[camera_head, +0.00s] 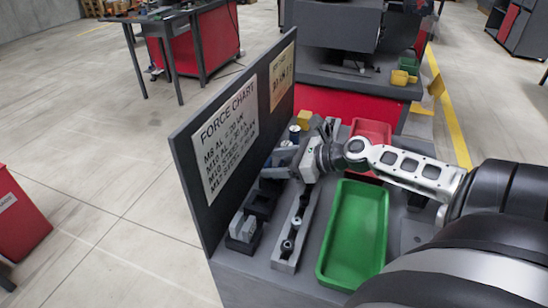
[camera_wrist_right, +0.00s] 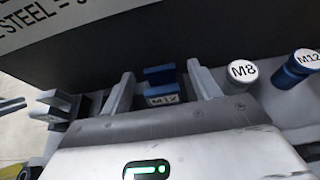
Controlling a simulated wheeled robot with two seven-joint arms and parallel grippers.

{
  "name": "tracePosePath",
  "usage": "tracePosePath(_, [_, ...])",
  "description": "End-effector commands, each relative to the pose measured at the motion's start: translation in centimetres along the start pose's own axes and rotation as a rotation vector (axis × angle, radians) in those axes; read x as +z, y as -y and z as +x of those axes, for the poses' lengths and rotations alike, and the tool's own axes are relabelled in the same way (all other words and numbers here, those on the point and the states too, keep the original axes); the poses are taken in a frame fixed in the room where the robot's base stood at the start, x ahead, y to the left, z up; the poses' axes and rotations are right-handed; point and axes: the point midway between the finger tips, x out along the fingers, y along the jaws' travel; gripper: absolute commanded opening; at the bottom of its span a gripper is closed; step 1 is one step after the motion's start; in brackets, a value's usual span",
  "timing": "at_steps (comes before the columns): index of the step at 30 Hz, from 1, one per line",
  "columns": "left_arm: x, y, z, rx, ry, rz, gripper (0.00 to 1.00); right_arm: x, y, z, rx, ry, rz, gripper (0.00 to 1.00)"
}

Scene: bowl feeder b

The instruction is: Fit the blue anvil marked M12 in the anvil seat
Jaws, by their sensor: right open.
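The blue anvil marked M12 (camera_wrist_right: 160,76) shows in the right wrist view between the two fingers of my right gripper (camera_wrist_right: 163,82). The fingers are apart, one on each side of it, and I cannot tell whether either touches it. In the head view my right gripper (camera_head: 278,162) is over the back of the bench by the dark panel, and it hides most of the anvil. In the head view a black block with an empty-looking top (camera_head: 262,203) and a black block holding grey pieces (camera_head: 243,232) stand along the panel; I cannot tell which is the anvil seat. My left gripper is out of view.
A white-topped M8 cylinder (camera_wrist_right: 241,75) and a blue M12 cylinder (camera_wrist_right: 296,69) stand right of the gripper. A grey rail with bolts (camera_head: 291,235), a green tray (camera_head: 327,262) and a red tray (camera_head: 372,130) lie nearby. The force chart panel (camera_head: 238,150) walls off the left side.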

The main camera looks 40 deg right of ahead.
Motion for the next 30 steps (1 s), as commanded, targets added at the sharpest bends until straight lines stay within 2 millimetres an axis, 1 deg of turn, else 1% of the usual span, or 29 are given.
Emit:
tracePosePath(1, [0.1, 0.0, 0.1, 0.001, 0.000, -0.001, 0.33, 0.1, 0.0, 0.8, 0.001, 0.002, -0.003, 0.62])
tracePosePath(3, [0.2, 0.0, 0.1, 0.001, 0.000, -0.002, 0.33, 0.1, 0.0, 1.6, -0.002, 0.003, -0.002, 0.62])
tracePosePath(6, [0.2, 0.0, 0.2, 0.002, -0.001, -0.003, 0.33, 0.1, 0.0, 2.3, 0.000, 0.001, -0.001, 0.62])
tracePosePath(15, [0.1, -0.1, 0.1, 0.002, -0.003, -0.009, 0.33, 0.0, -0.1, 2.6, 0.000, -0.001, 0.000, 0.62])
tracePosePath(17, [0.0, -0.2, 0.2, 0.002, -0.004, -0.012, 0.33, 0.0, -0.1, 2.6, 0.000, -0.001, 0.000, 0.45])
tracePosePath(18, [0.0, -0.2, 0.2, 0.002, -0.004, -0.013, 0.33, 0.0, -0.1, 2.6, 0.000, -0.001, 0.000, 0.34])
tracePosePath(20, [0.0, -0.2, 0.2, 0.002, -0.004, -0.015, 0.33, 0.0, -0.1, 2.6, 0.000, -0.001, 0.000, 0.17])
tracePosePath(21, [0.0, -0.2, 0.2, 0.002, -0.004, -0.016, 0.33, 0.0, -0.1, 2.6, 0.000, 0.000, 0.000, 0.06])
tracePosePath(22, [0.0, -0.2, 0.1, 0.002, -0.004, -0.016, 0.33, 0.0, -0.1, 2.6, 0.000, 0.000, 0.000, 0.02])
tracePosePath(30, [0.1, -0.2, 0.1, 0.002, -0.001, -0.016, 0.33, 0.3, -0.1, 2.5, 0.000, 0.002, -0.001, 0.02])
